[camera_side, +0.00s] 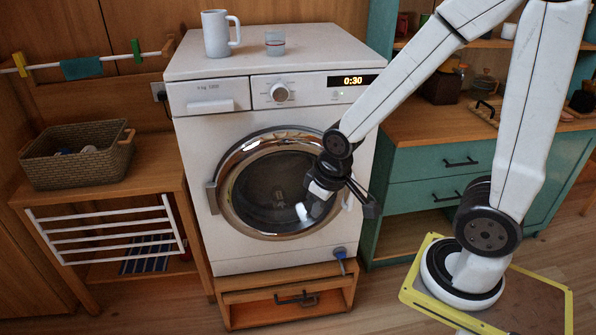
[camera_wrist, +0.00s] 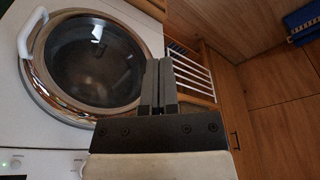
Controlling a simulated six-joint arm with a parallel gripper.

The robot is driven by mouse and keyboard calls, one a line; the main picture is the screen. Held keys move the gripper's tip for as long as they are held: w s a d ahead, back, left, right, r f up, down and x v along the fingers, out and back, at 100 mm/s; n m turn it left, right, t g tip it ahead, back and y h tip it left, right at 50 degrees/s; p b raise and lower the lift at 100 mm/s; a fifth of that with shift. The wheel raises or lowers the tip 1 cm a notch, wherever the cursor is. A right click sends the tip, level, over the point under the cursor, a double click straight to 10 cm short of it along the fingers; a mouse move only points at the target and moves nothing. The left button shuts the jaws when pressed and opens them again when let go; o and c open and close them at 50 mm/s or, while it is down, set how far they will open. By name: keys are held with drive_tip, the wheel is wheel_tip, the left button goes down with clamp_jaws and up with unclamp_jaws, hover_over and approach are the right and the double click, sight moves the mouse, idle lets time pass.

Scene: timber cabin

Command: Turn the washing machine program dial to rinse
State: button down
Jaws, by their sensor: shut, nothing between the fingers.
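The washing machine (camera_side: 190,140) stands in the middle of the side view, its round glass door (camera_side: 270,190) closed. The program dial (camera_side: 279,92) is a round pale knob on the upper front panel, left of the lit display (camera_side: 352,81) reading 0:30. The labels around the dial and its setting are too small to read. My gripper (camera_side: 369,208) is in front of the door's right part, below the dial and apart from it. In the wrist view my gripper (camera_wrist: 158,62) has its two fingers together and empty. I cannot make out the dial in that view.
A white mug (camera_side: 216,34) and a small glass (camera_side: 275,43) stand on the machine. A wicker basket (camera_side: 80,155) sits on the wooden stand at left. A teal cabinet (camera_side: 435,170) stands at right. A wooden drawer base (camera_side: 285,300) is below the machine. The space before the dial is clear.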

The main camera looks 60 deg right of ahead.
drive_tip(key=c, duration=0.6)
unclamp_jaws()
drive_tip(key=shift+w, duration=0.15)
drive_tip(key=o, duration=0.3)
drive_tip(key=shift+w, duration=0.3)
drive_tip(key=o, duration=0.3)
drive_tip(key=w+d+m+t, duration=0.1)
drive_tip(key=w+t, duration=0.2)
drive_tip(key=w, duration=0.3)
drive_tip(key=shift+w+r+m+t, duration=0.15)
drive_tip(key=shift+r+m+t, duration=0.15)
drive_tip(key=shift+r+m, duration=0.15)
drive_tip(key=w+d+r+m+t+h, duration=0.3)
drive_tip(key=w+d+r+m+h, duration=0.1)
drive_tip(key=d, duration=0.3)
drive_tip(key=w+d+r+m+t+h, duration=0.4)
drive_tip(key=w+d+r+h, duration=0.1)
drive_tip(key=w+d+h, duration=0.2)
drive_tip(key=shift+d+r+t+h, duration=0.25)
drive_tip(key=shift+d+t+h, duration=0.05)
drive_tip(key=shift+d, duration=0.05)
